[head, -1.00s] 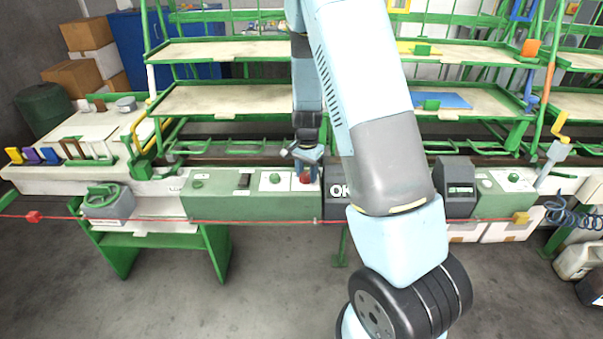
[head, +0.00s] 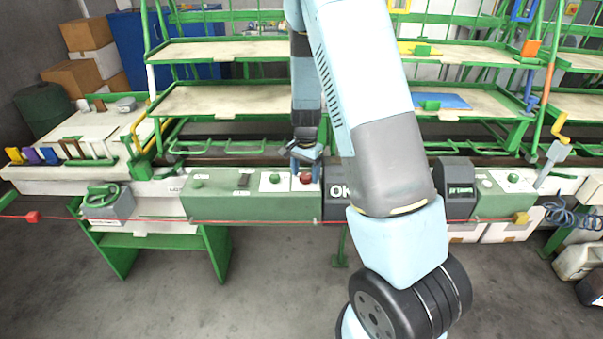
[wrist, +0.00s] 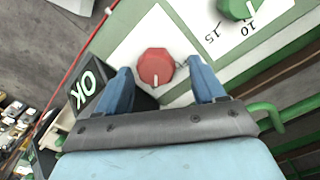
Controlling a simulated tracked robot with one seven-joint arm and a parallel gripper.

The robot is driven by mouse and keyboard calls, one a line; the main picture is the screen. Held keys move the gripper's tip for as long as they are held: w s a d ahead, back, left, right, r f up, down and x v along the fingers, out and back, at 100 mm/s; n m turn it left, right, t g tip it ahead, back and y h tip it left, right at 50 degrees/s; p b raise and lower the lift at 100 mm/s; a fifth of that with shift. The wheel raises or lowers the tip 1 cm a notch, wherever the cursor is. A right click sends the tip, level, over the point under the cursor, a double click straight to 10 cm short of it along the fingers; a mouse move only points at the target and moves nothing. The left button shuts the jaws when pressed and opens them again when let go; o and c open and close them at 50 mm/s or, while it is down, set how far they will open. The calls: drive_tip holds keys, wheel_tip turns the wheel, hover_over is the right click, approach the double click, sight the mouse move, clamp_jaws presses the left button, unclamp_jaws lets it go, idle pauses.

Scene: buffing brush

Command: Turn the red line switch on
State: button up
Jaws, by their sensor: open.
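The red line switch (wrist: 155,67) is a red octagonal knob with a pale pointer mark, on a white plate of the green console. In the head view the red switch (head: 306,178) sits left of the black OK box. My gripper (wrist: 160,88) is open, with its two blue fingers on either side of the switch's near edge in the wrist view. I cannot tell whether they touch it. In the head view my gripper (head: 304,168) is over the switch and partly hides it.
The black OK box (wrist: 92,88) stands close beside one finger. A green dial (wrist: 238,8) with numbers is on the neighbouring plate. The green console (head: 230,207) carries other knobs. A red cord (head: 150,221) runs along its front. Shelves (head: 225,98) stand behind.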

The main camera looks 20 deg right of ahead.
sight(305, 175)
wheel_tip(305, 175, up, 13)
drive_tip(key=shift+r, duration=0.15)
idle(0.4)
drive_tip(key=s+r+n+t+y, duration=0.1)
drive_tip(key=s+r+n+t, duration=0.3)
drive_tip(key=s+r, duration=1)
drive_tip(key=s+a+r+n, duration=0.1)
drive_tip(key=s+r+n, duration=0.2)
drive_tip(key=s, duration=0.4)
drive_tip(key=s+r+n+t+h, duration=0.1)
drive_tip(key=s+r+n, duration=0.2)
drive_tip(key=s, duration=0.5)
drive_tip(key=shift+a+t, duration=0.3)
drive_tip(key=shift+a, duration=0.05)
drive_tip(key=shift+r, duration=0.1)
